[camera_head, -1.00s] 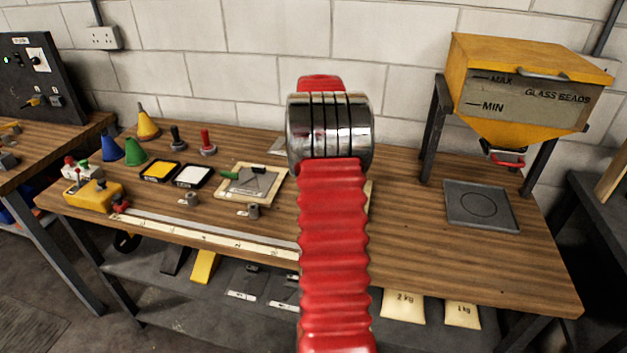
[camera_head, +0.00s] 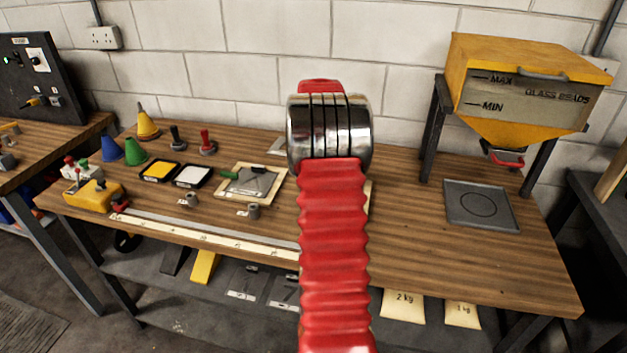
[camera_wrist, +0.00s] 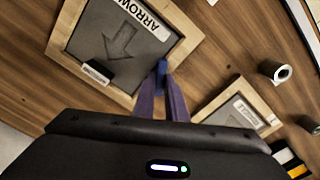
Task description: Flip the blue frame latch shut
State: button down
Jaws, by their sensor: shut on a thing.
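In the wrist view, a wooden frame (camera_wrist: 188,52) surrounds a dark plate with an arrow and the word "ARROW". The small blue frame latch (camera_wrist: 162,66) is at the frame's lower right corner. My gripper (camera_wrist: 163,76) has its two purple fingers together at the latch, shut on it. A black piece (camera_wrist: 96,72) with a pale label sits on the frame's lower left side. In the head view my red arm hides the gripper and the blue latch. How far the latch is turned I cannot tell.
A long ruler (camera_head: 210,238) runs along the bench front. A yellow hopper (camera_head: 520,90) stands at the right. The bench right of my arm is mostly clear.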

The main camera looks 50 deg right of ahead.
jog(key=shift+w+d, duration=0.1)
jog(key=shift+w, duration=0.05)
jog(key=shift+a+n, duration=0.2)
jog(key=shift+n, duration=0.1)
jog(key=n, duration=0.9)
jog(key=shift+n, duration=1)
jog(key=shift+d, duration=0.1)
jog(key=c, duration=1.8)
grip_release()
jog(key=shift+r, duration=0.1)
